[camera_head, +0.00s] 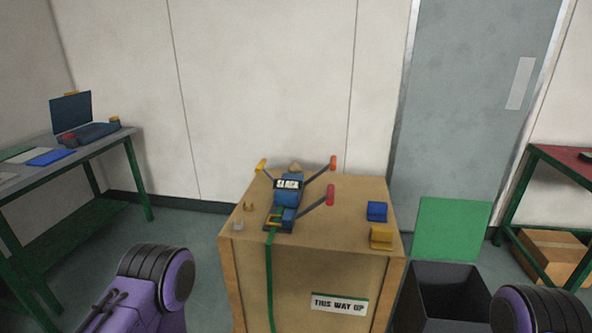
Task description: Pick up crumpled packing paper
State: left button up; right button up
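No thing is clearly recognisable as crumpled packing paper. Purple and black parts of my arms show at the lower left and lower right. Neither gripper is in view, and no arm part touches the crate top.
A strapped device (288,195) with red and yellow handles sits on the crate. Blue (377,211) and yellow (381,236) blocks lie at its right. A dark bin (447,297) with a raised green lid (452,229) stands beside it.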

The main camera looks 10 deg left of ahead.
aim_at(295, 166)
jog(key=u, duration=2.1)
jog(key=i, duration=3)
jog(key=z, duration=1.9)
jog(key=i, duration=2.05)
jog(key=z, duration=1.25)
